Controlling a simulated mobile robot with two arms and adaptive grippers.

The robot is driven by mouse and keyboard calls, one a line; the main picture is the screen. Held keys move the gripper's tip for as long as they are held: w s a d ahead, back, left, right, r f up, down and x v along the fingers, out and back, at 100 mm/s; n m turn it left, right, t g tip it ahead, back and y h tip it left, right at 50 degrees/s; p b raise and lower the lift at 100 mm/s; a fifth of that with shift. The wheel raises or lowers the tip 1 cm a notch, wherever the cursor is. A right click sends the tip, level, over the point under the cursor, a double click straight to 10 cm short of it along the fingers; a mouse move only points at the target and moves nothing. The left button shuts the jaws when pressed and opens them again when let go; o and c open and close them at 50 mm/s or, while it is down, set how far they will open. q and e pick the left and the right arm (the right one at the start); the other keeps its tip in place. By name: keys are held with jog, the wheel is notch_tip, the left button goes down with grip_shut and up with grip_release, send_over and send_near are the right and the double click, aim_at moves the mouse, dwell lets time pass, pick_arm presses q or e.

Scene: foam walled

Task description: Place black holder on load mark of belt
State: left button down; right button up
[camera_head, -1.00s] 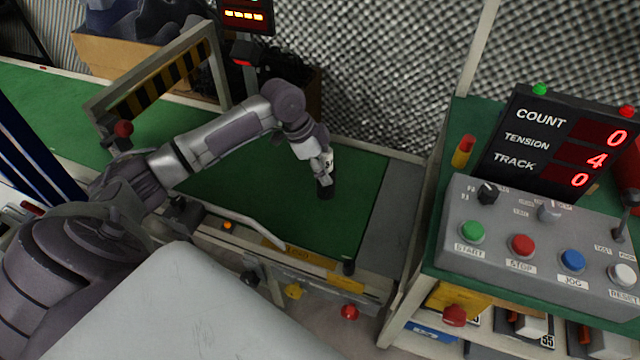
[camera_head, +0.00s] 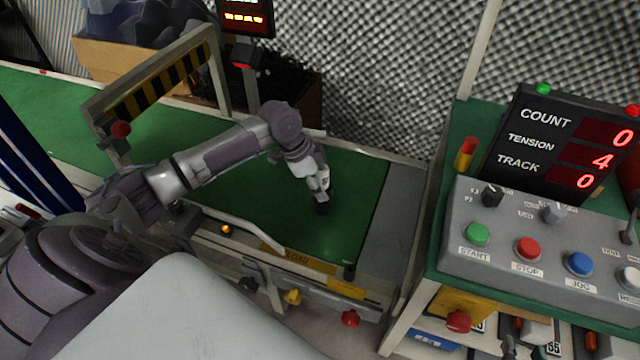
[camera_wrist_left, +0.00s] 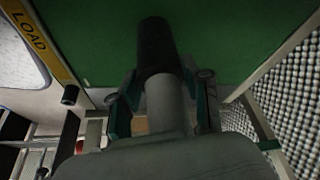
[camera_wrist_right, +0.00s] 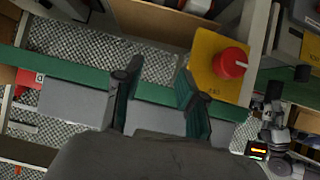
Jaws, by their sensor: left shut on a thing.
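My left gripper (camera_head: 318,186) is over the green belt (camera_head: 345,185), near its right end. It is shut on the black holder (camera_head: 322,208), a dark cylinder pointing down at the belt. In the left wrist view the holder's black end (camera_wrist_left: 157,45) lies beyond the fingers, against the green surface; I cannot tell whether it touches. The yellow load mark (camera_head: 308,262) is on the belt's front rail, nearer than the holder; its LOAD lettering also shows in the left wrist view (camera_wrist_left: 31,32). My right gripper (camera_wrist_right: 158,88) is open and empty, seen only in its wrist view.
A striped gate (camera_head: 155,85) spans the belt at left. A control panel (camera_head: 540,240) and a display (camera_head: 560,145) stand at right. A red knob on a yellow plate (camera_wrist_right: 230,63) is beside my right gripper. The belt around the holder is clear.

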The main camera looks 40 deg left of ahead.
pick_arm(q)
jog(key=c, duration=0.5)
grip_release()
jog(key=shift+r, duration=0.2)
jog(key=shift+p+v, duration=1.7)
jog(key=shift+v, duration=4.2)
pick_arm(e)
jog(key=s+d+f+g+h, duration=0.1)
jog(key=s+d+f+g, duration=0.1)
jog(key=s, duration=0.4)
jog(key=s+d+f+g+h, duration=0.1)
jog(key=s+d+f+g, duration=0.1)
jog(key=s+g, duration=0.3)
jog(key=shift+s+f, duration=0.4)
jog(key=shift+f, duration=0.1)
